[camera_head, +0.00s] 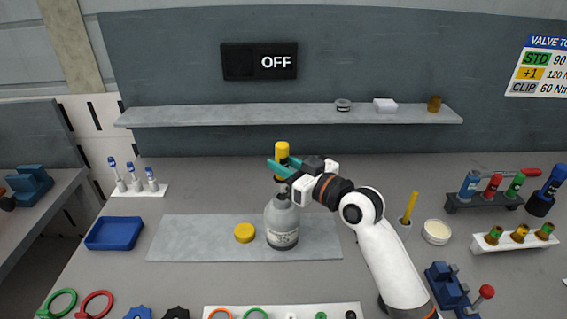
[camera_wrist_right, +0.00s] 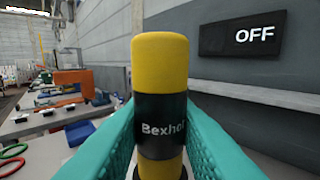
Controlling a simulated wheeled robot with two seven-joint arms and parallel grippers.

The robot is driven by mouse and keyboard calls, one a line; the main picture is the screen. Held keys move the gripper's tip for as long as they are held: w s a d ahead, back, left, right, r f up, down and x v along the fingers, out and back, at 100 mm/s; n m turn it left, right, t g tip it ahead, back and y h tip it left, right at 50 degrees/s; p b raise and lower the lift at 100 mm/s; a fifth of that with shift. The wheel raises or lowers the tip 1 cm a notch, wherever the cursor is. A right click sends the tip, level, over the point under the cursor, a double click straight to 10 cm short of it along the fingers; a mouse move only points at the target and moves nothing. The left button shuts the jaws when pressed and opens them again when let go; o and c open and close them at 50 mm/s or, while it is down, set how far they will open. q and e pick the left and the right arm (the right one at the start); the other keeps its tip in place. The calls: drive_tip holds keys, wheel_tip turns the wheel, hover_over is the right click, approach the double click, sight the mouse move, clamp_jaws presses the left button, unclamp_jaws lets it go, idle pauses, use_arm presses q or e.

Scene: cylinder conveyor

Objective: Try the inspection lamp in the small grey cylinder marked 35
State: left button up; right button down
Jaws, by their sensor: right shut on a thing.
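My right gripper (camera_head: 281,168) has teal fingers shut on a yellow lamp with a black band (camera_head: 282,150). In the right wrist view the lamp (camera_wrist_right: 160,65) stands upright between the fingers, its band lettered "Bexhol" or similar. The grey cylinder (camera_head: 281,222) stands upright on the grey mat (camera_head: 185,240), straight below the gripper in the head view. A yellow cap (camera_head: 245,233) lies on the mat left of the cylinder. My left gripper is not in view.
A wall sign (camera_head: 259,61) reads OFF above a shelf (camera_head: 230,117). A blue tray (camera_head: 114,233) and a white rack (camera_head: 140,190) are at left. Valve racks (camera_head: 484,203), a white pot (camera_head: 436,231) and a blue clamp (camera_head: 445,285) are at right. The mat's left part is clear.

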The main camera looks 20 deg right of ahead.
sight(284, 145)
drive_tip(key=shift+f+b, duration=0.55)
drive_tip(key=shift+f, duration=0.25)
drive_tip(key=shift+r, duration=0.1)
idle(0.5)
drive_tip(key=shift+r+p, duration=4.6)
drive_tip(key=shift+r, duration=0.4)
drive_tip(key=shift+d+f, duration=0.1)
drive_tip(key=shift+f, duration=0.05)
